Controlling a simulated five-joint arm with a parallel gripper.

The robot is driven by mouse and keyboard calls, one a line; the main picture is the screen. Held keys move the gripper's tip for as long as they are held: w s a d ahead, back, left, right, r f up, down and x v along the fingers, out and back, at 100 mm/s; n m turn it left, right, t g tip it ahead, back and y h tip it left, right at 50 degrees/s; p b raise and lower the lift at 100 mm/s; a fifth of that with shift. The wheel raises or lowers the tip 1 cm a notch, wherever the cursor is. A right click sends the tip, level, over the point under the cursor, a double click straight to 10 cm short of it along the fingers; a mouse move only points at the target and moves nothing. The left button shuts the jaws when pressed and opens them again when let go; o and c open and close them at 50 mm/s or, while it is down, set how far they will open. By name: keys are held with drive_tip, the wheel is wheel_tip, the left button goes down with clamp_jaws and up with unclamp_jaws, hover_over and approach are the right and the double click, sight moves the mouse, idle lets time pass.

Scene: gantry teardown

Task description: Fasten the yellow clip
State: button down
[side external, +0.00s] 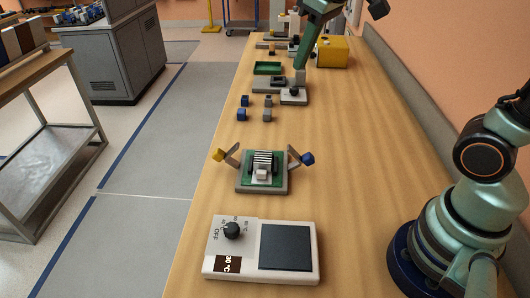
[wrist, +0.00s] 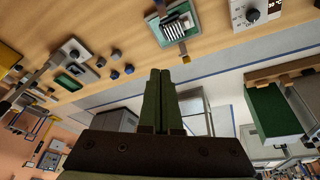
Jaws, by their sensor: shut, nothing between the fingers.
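The yellow clip (side external: 218,155) is a lever with a yellow end. It stands tilted up and outward at the left side of a small fixture (side external: 262,190) with a green board and a striped block. The yellow end also shows in the wrist view (wrist: 186,59). A matching blue-ended clip (side external: 307,158) tilts up and outward on the right side. My gripper (side external: 301,66) is above the far part of the table, well away from the fixture. In the wrist view, its green fingers (wrist: 160,72) are together and empty.
A white device with a dial and dark plate (side external: 287,247) lies nearest the camera. Several small blue and grey blocks (side external: 242,114), a green tray (side external: 268,68) and a yellow box (side external: 333,52) are farther back. Bare table surrounds the fixture.

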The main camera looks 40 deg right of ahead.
drive_tip(key=w+a+f+n+g, duration=0.1)
drive_tip(key=w+a+n+g, duration=0.15)
drive_tip(key=w+a, duration=0.55)
drive_tip(key=n+g, duration=0.2)
drive_tip(key=n, duration=0.2)
approach(234, 147)
drive_tip(key=w+a+r, duration=0.3)
drive_tip(key=a+r, duration=0.1)
drive_tip(key=a, duration=0.1)
drive_tip(key=shift+h, duration=0.4)
drive_tip(key=f, duration=0.6)
drive_tip(key=d+f, duration=0.1)
drive_tip(key=f, duration=0.2)
drive_tip(key=shift+s+f, duration=0.1)
drive_tip(key=shift+f, duration=0.25)
drive_tip(key=shift+s+d+f, duration=1)
drive_tip(key=shift+s+f, duration=0.05)
drive_tip(key=shift+f, duration=0.05)
drive_tip(key=shift+s+d+r+t+y, duration=0.15)
drive_tip(key=shift+s+d+t+y, duration=0.15)
drive_tip(key=shift+s+d+t, duration=0.25)
drive_tip(key=shift+s+d+r+t, duration=0.1)
drive_tip(key=shift+s+d+t, duration=0.25)
drive_tip(key=shift+t, duration=0.35)
drive_tip(key=shift+s+d, duration=0.65)
